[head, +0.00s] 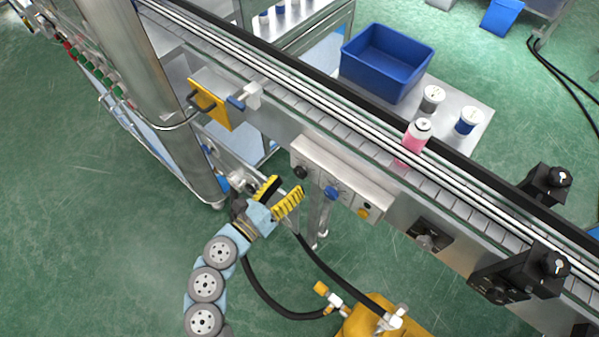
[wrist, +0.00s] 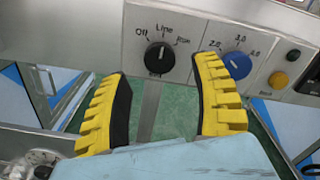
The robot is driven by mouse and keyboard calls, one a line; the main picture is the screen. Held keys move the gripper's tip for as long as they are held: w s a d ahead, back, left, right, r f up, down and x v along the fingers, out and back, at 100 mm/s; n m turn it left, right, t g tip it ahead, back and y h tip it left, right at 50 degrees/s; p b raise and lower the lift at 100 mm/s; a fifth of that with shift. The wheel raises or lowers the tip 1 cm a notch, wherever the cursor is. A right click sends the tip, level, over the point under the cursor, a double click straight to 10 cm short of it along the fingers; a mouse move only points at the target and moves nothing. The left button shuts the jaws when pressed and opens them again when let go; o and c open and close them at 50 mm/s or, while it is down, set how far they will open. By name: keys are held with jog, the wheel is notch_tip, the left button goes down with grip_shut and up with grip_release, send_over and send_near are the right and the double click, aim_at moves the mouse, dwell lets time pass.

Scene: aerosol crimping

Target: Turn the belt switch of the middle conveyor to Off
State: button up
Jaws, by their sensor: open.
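The belt switch (wrist: 159,58) is a black round knob on a grey panel, labelled Off, Line and Run. Its white mark seems to point up at Line, not left at Off. In the head view the switch (head: 301,172) sits at the left end of the control panel (head: 343,196) on the conveyor (head: 330,120) side. My gripper (head: 281,194) is open and empty, its yellow ribbed fingers just in front of and below the switch. In the wrist view the gripper (wrist: 163,78) has one finger on each side below the knob, apart from it.
A blue dial (wrist: 237,65), a yellow button (wrist: 278,80) and a black button (wrist: 294,55) are right of the switch. A yellow plate (head: 210,103) juts out to the left. A pink bottle (head: 416,137) stands on the belt. Black hoses hang below.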

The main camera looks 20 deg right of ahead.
aim_at(298, 175)
jog(key=shift+x, duration=2.45)
grip_shut()
